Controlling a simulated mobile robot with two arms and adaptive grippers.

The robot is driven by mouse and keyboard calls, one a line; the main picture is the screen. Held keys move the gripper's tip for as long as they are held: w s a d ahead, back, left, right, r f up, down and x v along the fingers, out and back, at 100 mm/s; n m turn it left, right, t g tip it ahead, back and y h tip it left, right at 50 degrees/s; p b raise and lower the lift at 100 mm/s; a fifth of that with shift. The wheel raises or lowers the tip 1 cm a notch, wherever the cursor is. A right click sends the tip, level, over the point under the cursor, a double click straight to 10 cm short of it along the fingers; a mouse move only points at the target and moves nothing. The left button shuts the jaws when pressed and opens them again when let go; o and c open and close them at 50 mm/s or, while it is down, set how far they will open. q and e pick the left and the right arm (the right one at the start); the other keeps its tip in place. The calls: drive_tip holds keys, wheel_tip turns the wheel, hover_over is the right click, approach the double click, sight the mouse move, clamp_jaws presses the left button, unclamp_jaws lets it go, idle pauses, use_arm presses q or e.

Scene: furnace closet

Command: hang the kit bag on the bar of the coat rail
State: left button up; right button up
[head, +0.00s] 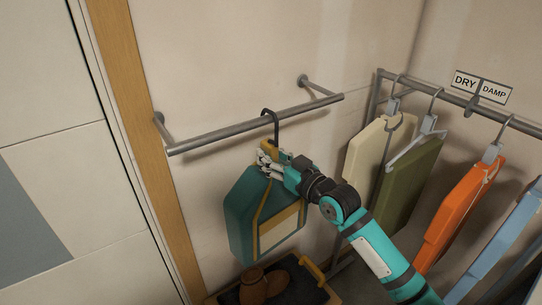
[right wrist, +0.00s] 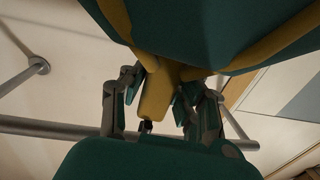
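The teal kit bag (head: 243,215) with yellow straps hangs upright below the grey bar of the coat rail (head: 215,137) on the wall. Its dark hook (head: 269,113) is at the bar, with its curved top over it; whether it bears on the bar I cannot tell. My right gripper (head: 270,160) is at the yellow top piece of the bag, just below the hook. In the right wrist view its fingers (right wrist: 160,100) close on both sides of this yellow piece (right wrist: 156,95). The bar (right wrist: 50,127) also shows there. My left gripper is out of view.
A second rail (head: 430,92) at right carries several coloured garment-like pieces and DRY and DAMP signs (head: 480,87). A low tray (head: 232,296) with brown boots (head: 265,284) stands below the bag. A wooden post (head: 150,150) is at left. The bar is bare beside the hook.

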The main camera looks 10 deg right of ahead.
drive_tip(key=o, duration=0.5)
drive_tip(key=shift+r, duration=0.1)
drive_tip(key=shift+o, duration=0.2)
drive_tip(key=shift+s+f, duration=0.1)
drive_tip(key=shift+f, duration=0.1)
drive_tip(key=v, duration=1.2)
drive_tip(key=d+f+m+g+h+b, duration=0.25)
drive_tip(key=d+f, duration=0.25)
drive_tip(key=f, duration=1.2)
drive_tip(key=d+f+m+g+h+b, duration=0.15)
drive_tip(key=d+f+h, duration=0.25)
drive_tip(key=f, duration=1.4)
drive_tip(key=s+f+g+h, duration=0.1)
drive_tip(key=s+f+g, duration=0.1)
drive_tip(key=s+f, duration=0.7)
drive_tip(key=s+f+g, duration=0.3)
drive_tip(key=s+f, duration=0.2)
drive_tip(key=f, duration=0.7)
drive_tip(key=s+a+f+g+b, duration=0.1)
drive_tip(key=s+a+f+g, duration=0.1)
drive_tip(key=s+f, duration=0.4)
drive_tip(key=s+a+f+g+b, duration=0.1)
drive_tip(key=s+f, duration=0.5)
drive_tip(key=s, duration=0.9)
drive_tip(key=s+a+f+n+g+b, duration=0.1)
drive_tip(key=s+f, duration=0.4)
drive_tip(key=s, duration=0.6)
drive_tip(key=shift+a+f+g, duration=0.4)
drive_tip(key=shift+a+g, duration=0.45)
drive_tip(key=shift+g, duration=0.25)
